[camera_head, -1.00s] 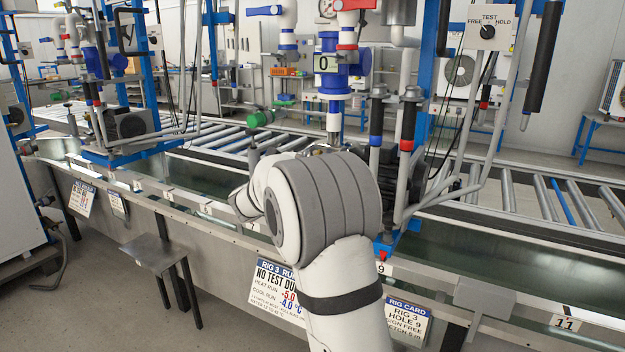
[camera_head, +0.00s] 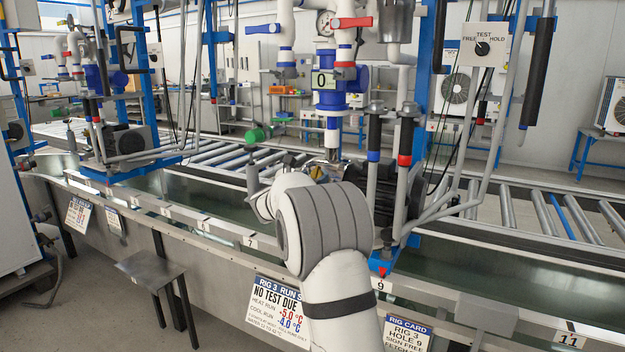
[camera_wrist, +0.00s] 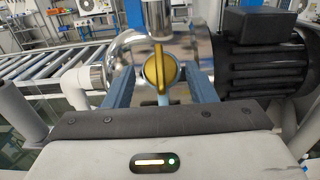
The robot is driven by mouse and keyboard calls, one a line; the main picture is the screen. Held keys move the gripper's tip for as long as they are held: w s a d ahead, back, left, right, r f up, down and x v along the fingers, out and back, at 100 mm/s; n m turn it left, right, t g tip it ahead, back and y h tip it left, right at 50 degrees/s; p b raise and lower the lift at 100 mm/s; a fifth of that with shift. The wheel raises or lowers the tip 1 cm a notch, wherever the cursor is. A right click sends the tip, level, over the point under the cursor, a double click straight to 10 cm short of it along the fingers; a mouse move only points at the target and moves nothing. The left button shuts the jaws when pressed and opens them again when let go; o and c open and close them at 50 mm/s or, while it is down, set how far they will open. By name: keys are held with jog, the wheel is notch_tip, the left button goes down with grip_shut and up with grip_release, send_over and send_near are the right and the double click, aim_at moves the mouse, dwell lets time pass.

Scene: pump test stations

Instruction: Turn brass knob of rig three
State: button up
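The brass knob (camera_wrist: 160,70), a round yellow disc with a raised bar across it, shows in the wrist view below a metal pipe and in front of a shiny metal pump housing (camera_wrist: 195,50). My gripper (camera_wrist: 160,80) has its two blue fingers on either side of the knob. A gap shows between each finger and the knob, so it looks open. Rig three's blue unit (camera_head: 327,99) with a "0" display stands above my arm.
A black motor (camera_wrist: 262,55) is close right of my gripper. A white pipe fitting (camera_wrist: 85,78) is close left. In the head view, black-gripped handles (camera_head: 375,138) and a FREE/TEST/HOLD switch box (camera_head: 482,45) stand to the right. A small metal stool (camera_head: 160,265) stands at the front left.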

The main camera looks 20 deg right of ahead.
jog(key=c, duration=0.8)
jog(key=shift+m, duration=0.5)
jog(key=m+g, duration=0.1)
jog(key=m+g+h+p, duration=0.1)
jog(key=m, duration=0.1)
jog(key=m+g, duration=0.1)
jog(key=m, duration=0.1)
jog(key=shift+w+a+r, duration=0.1)
jog(key=shift+w+a, duration=0.05)
jog(key=shift+w, duration=0.15)
jog(key=m+g+p, duration=0.1)
jog(key=m, duration=0.1)
jog(key=m+g+p, duration=0.1)
jog(key=m, duration=0.1)
jog(key=m+g+p, duration=0.1)
jog(key=shift+w+a+r+m+h, duration=0.1)
jog(key=shift+w+r+m+h, duration=0.1)
jog(key=shift+r+m+h, duration=0.15)
jog(key=m+g+y+p, duration=0.1)
jog(key=m+p, duration=0.1)
jog(key=m, duration=0.1)
jog(key=m+g+p, duration=0.2)
jog(key=m+p, duration=0.1)
jog(key=shift+w+r+y, duration=0.15)
jog(key=shift+w+y, duration=0.05)
jog(key=shift+y, duration=0.15)
jog(key=shift+m+g+y+p, duration=0.4)
jog(key=shift+m+y+p, duration=0.2)
jog(key=shift+m+p, duration=1.1)
jog(key=shift+m, duration=0.25)
